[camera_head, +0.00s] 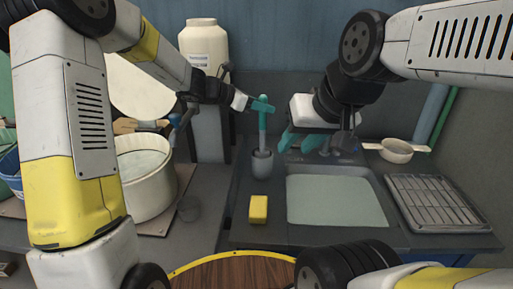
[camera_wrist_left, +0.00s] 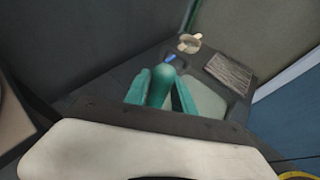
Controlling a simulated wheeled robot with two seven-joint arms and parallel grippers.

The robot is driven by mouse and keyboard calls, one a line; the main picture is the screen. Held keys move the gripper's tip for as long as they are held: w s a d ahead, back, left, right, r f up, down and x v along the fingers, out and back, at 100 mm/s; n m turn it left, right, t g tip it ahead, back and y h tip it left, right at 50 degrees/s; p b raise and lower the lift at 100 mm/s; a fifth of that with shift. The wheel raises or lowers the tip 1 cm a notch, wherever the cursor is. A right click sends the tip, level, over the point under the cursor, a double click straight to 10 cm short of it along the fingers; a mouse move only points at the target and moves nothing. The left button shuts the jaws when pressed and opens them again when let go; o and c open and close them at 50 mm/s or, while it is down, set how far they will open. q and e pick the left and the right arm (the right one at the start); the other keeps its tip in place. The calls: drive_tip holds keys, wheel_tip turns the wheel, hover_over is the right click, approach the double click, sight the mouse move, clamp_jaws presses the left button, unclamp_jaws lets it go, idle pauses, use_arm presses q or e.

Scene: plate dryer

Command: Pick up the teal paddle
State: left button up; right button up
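The teal paddle (camera_head: 262,126) stands upright with its lower end in a small grey cup (camera_head: 262,162). The cup hides that lower end. My left gripper (camera_head: 262,104) has teal fingers and is at the paddle's top. In the left wrist view, the paddle's rounded top (camera_wrist_left: 162,84) fills the space between the two fingers, which look shut on it. My right gripper (camera_head: 299,142) also has teal fingers. They are spread apart and empty, behind the sink, to the right of the paddle.
A yellow sponge (camera_head: 258,209) lies in front of the cup. The sink (camera_head: 335,200) is to its right, with a wire rack (camera_head: 434,204) and a strainer (camera_head: 396,151) beyond. A large white tub (camera_head: 145,185) stands at left, and a white jar (camera_head: 204,42) at the back.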

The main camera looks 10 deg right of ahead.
use_arm(q)
clamp_jaws()
drive_tip(key=shift+r, duration=0.1)
